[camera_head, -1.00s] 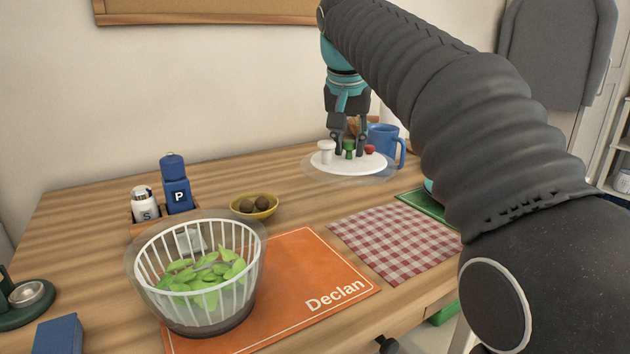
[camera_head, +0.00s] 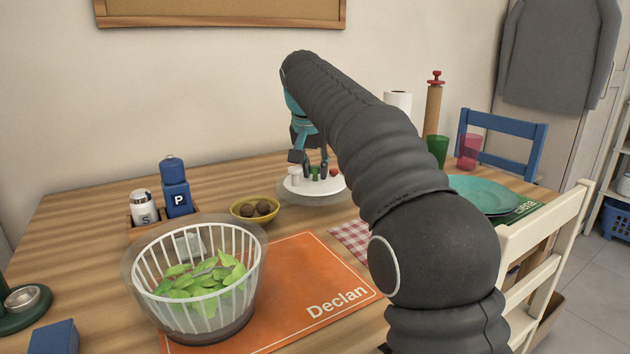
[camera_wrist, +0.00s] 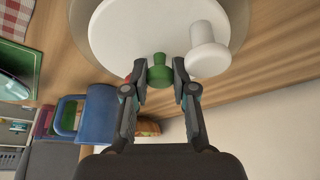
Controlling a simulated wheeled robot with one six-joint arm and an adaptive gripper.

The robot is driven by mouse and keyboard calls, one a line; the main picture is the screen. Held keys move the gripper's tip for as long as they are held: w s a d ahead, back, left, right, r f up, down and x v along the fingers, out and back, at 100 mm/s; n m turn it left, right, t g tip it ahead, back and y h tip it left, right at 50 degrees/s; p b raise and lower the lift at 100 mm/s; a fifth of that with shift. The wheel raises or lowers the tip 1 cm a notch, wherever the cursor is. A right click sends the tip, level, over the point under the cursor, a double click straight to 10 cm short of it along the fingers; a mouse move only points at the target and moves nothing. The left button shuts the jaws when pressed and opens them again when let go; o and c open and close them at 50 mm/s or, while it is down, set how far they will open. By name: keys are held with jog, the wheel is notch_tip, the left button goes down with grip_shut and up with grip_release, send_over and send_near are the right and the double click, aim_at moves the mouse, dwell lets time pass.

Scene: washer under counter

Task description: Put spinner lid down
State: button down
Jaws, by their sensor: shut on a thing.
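The spinner lid (camera_head: 300,188) is a white disc with a clear rim, a white knob at one side and a green knob in its middle. My gripper (camera_head: 315,168) points down over it with its fingers on either side of the green knob. In the wrist view my gripper (camera_wrist: 158,82) is shut on the green knob of the lid (camera_wrist: 130,45). I cannot tell whether the lid touches the table. The spinner bowl (camera_head: 195,285), with green leaves inside, stands open at the front left.
A yellow bowl (camera_head: 245,215) with brown balls is left of the lid. Shakers (camera_head: 175,190) stand behind the spinner bowl. An orange placemat (camera_head: 315,270) lies right of it. A teal plate (camera_head: 480,195) and a chair (camera_head: 560,230) are right.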

jog(key=shift+f, duration=1.3)
jog(key=shift+f+b, duration=0.15)
jog(key=shift+b, duration=0.2)
jog(key=c, duration=0.9)
grip_release()
jog(key=shift+c, duration=0.2)
jog(key=p+v, duration=0.3)
jog(key=v, duration=0.9)
